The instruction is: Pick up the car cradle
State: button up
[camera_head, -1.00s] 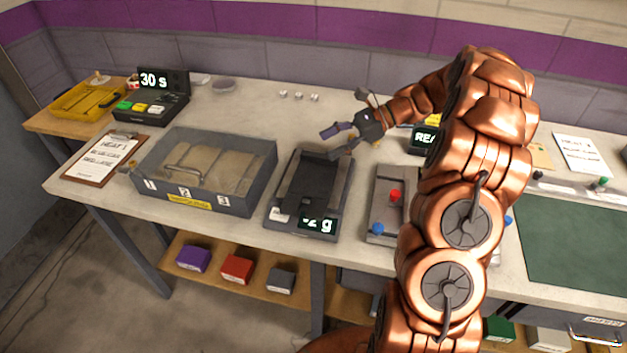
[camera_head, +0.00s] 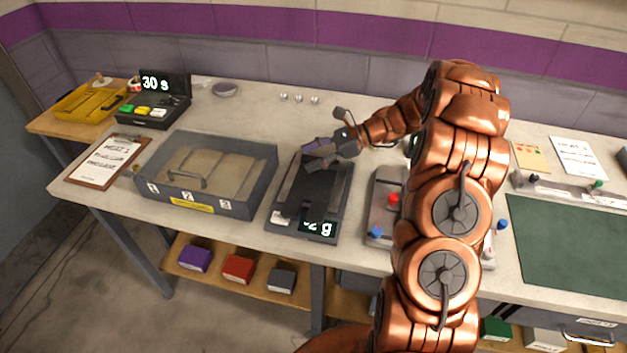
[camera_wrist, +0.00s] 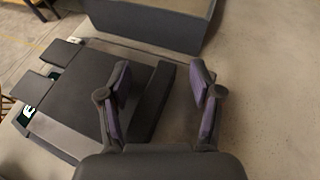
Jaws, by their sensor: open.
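The car cradle looks to be the dark grey piece lying on the scale (camera_head: 277,197); dark on dark, its outline is hard to separate. In the wrist view a dark upright bar (camera_wrist: 152,103), apparently part of it, stands between my fingers beside a flat dark plate (camera_wrist: 95,88). Two small dark blocks (camera_wrist: 62,52) sit at the plate's far left end, near the display. My gripper (camera_head: 311,156) is over the back part of the scale. In the wrist view my gripper (camera_wrist: 160,78) is open, with visible gaps between both purple-padded fingers and the bar.
A grey sand box (camera_head: 235,207) with numbered sections stands left of the scale. A panel with red and blue knobs (camera_head: 383,220) is close on the right, partly behind my arm. Three small metal pieces (camera_head: 299,99) lie behind. The bench (camera_head: 255,120) behind the scale is mostly clear.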

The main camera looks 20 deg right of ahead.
jog(key=shift+a, duration=0.15)
jog(key=shift+c, duration=0.2)
grip_shut()
